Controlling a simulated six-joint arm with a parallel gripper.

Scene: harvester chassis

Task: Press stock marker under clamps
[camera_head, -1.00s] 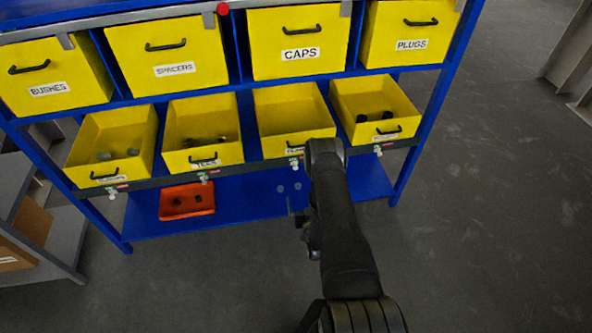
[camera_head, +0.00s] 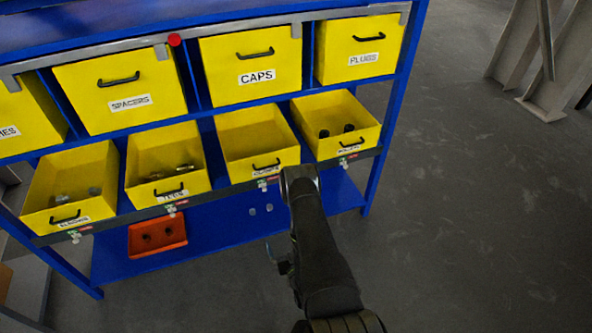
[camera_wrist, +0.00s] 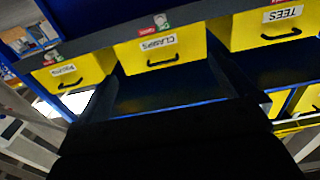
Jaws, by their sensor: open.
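The yellow CLAMPS bin (camera_head: 247,128) is the third in the lower row of the blue rack and looks empty. Its stock marker (camera_head: 263,184), a small white knob beside a green and red tag, hangs on the grey rail below it. In the wrist view, which is upside down, the marker (camera_wrist: 160,20) shows above the CLAMPS bin (camera_wrist: 190,47). My gripper (camera_wrist: 170,92) is open and empty, its dark fingers apart below the bin in that picture. In the head view my wrist is just right of the marker, apart from it; the fingertips are hidden there.
Similar markers hang under the neighbouring bins, such as the TEES bin (camera_head: 165,160). An orange tray (camera_head: 157,236) with dark parts sits on the bottom shelf. A closed CAPS bin (camera_head: 250,65) is above. The floor at right (camera_head: 480,220) is clear, with a grey column (camera_head: 525,65) farther back.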

